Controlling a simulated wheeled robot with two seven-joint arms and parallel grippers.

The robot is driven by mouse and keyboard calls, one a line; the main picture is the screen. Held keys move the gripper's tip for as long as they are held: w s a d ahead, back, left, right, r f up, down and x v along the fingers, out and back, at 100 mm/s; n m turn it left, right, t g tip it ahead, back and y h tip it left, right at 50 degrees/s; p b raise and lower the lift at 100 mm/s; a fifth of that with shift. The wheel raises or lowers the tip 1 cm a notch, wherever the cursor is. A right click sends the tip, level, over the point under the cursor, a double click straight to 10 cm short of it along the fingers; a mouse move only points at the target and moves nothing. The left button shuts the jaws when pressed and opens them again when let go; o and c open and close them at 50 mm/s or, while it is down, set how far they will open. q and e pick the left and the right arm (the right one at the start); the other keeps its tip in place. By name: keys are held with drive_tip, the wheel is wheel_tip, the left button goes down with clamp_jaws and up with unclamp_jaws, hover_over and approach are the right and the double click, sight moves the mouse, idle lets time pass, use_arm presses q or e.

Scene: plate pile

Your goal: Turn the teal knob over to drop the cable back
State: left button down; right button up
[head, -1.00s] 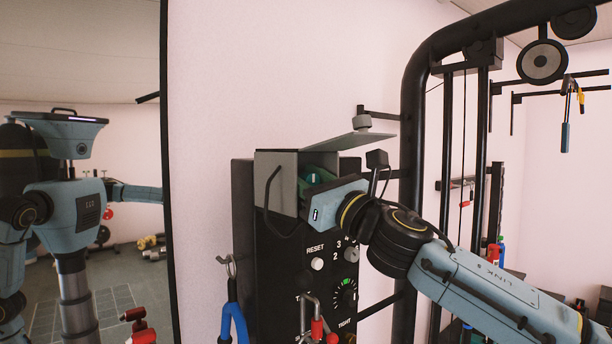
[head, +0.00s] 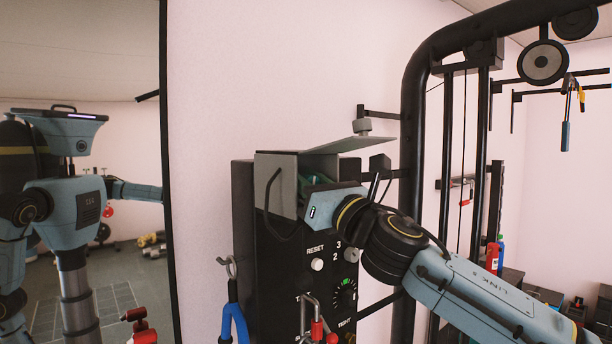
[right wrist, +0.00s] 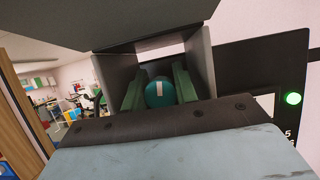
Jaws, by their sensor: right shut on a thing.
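The teal knob (right wrist: 160,92) is round with a white mark on its face. It sits inside a grey open-fronted housing (head: 282,170) at the top of a black control box. My right gripper (right wrist: 159,90) is shut on the knob, with a green finger on each side of it in the right wrist view. In the head view the right gripper (head: 312,184) reaches into the housing, and its own body mostly hides the knob. I cannot make out the cable in the housing. My left gripper is not seen directly.
A raised grey lid (head: 345,144) hangs over the housing. The panel below has a white RESET button (head: 317,264) and a dial (head: 345,295). A mirror (head: 85,70) stands left, and a black frame (head: 408,130) rises at right.

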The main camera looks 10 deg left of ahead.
drive_tip(key=m+h+p, duration=0.1)
drive_tip(key=m, duration=0.1)
drive_tip(key=m+t+h+p, duration=0.1)
drive_tip(key=m, duration=0.2)
drive_tip(key=shift+w+t, duration=0.1)
drive_tip(key=shift+t, duration=0.2)
drive_tip(key=shift+d+m+t+h+p, duration=0.1)
drive_tip(key=shift+m+t+h+p, duration=0.5)
drive_tip(key=shift+m, duration=0.6)
drive_tip(key=shift+f, duration=0.1)
drive_tip(key=o, duration=0.7)
drive_tip(key=b+v, duration=0.2)
drive_tip(key=v, duration=1.1)
drive_tip(key=shift+d, duration=0.25)
